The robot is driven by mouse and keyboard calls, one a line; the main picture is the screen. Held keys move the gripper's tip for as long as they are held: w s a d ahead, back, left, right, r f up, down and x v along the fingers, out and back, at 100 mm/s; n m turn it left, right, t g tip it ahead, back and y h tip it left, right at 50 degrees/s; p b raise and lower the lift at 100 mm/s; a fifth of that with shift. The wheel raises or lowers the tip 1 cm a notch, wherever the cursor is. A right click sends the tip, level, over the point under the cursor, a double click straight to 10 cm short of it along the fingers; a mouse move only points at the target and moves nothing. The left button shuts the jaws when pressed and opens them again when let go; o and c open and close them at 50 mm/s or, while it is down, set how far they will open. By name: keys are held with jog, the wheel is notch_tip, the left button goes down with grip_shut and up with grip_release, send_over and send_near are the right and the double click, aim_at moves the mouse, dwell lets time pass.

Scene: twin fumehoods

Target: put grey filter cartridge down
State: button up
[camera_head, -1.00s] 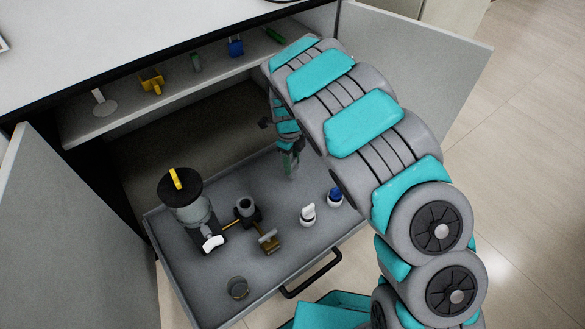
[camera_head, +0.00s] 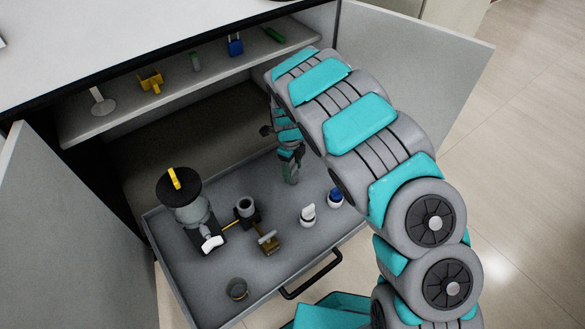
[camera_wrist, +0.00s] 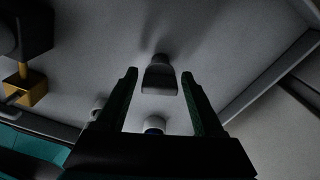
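The grey filter cartridge, as far as I can tell, is the small grey piece (camera_wrist: 160,78) between my fingers in the wrist view. It appears to stand on the drawer floor. My gripper (camera_wrist: 160,72) is open around it, with a narrow gap on each side. In the head view my gripper (camera_head: 291,178) points down at the back right of the pulled-out drawer (camera_head: 190,285), and its fingers hide the cartridge there.
The drawer also holds a grey vessel with a black top (camera_head: 190,210), a dark fitting with a brass piece (camera_head: 268,241), a white-capped item (camera_head: 308,214), a blue-capped item (camera_head: 335,197) and a small dark cup (camera_head: 237,289). A shelf (camera_head: 120,125) runs above. Open doors flank the drawer.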

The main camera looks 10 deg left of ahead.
jog(key=shift+o, duration=0.5)
